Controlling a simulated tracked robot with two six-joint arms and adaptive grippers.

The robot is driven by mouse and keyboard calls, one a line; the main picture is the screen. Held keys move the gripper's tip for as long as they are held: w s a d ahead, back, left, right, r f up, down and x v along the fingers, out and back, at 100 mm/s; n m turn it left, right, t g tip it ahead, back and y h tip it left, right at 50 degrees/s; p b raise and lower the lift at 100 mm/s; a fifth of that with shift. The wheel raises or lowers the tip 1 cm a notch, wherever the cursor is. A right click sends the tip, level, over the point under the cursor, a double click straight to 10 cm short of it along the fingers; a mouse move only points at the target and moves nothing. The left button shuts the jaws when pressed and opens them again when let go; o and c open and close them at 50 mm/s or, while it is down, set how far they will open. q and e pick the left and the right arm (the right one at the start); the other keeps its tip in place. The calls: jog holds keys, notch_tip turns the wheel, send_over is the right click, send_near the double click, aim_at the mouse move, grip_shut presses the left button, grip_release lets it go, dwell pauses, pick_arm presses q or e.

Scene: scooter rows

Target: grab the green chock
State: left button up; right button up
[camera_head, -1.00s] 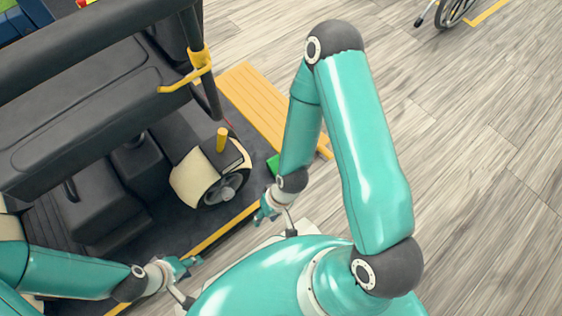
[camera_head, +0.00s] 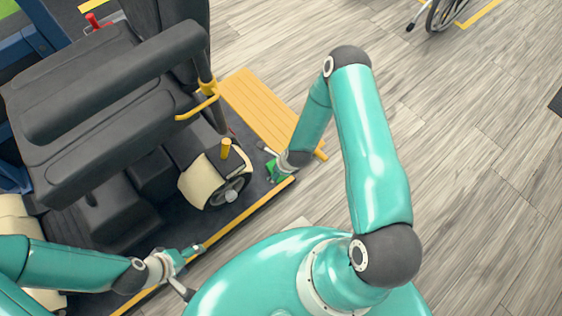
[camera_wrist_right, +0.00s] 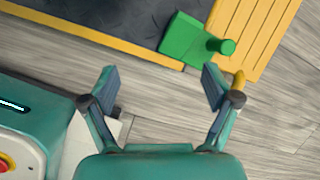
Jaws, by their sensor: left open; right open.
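The green chock (camera_wrist_right: 183,38), a block with a round green knob on its right side, lies at the dark platform's edge in the right wrist view. In the head view the chock (camera_head: 271,168) is small and partly hidden by my right gripper. My right gripper (camera_wrist_right: 160,74) is open and empty. Its fingers point towards the chock, which lies ahead, nearer the right finger, and not between them. My left gripper (camera_head: 190,252) is open and empty at the platform's front edge.
A dark scooter (camera_head: 105,110) with a cream-fendered wheel (camera_head: 208,181) stands on the dark platform. A yellow ramp (camera_head: 262,108) adjoins the platform at the right. Yellow edging (camera_head: 245,215) runs along its front. Wooden floor (camera_head: 470,190) is open to the right.

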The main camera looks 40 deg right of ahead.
jog(key=w+d+f+m+b, duration=0.1)
jog(key=w+f+m, duration=0.1)
jog(key=f, duration=0.1)
jog(key=w+d+f+m+b, duration=0.1)
jog(key=f, duration=0.3)
jog(key=w+d+f+m+b, duration=0.1)
jog(key=w+f+m, duration=0.1)
jog(key=f, duration=0.2)
jog(key=shift+w+d+f+m+h, duration=0.15)
jog(key=shift+w+m+h, duration=0.15)
jog(key=shift+w+h, duration=0.1)
jog(key=b+x, duration=0.3)
jog(key=x, duration=0.2)
jog(key=shift+s, duration=0.1)
pick_arm(q)
notch_tip(320, 180, down, 5)
jog(key=shift+f, duration=0.1)
pick_arm(e)
jog(key=c, duration=1.5)
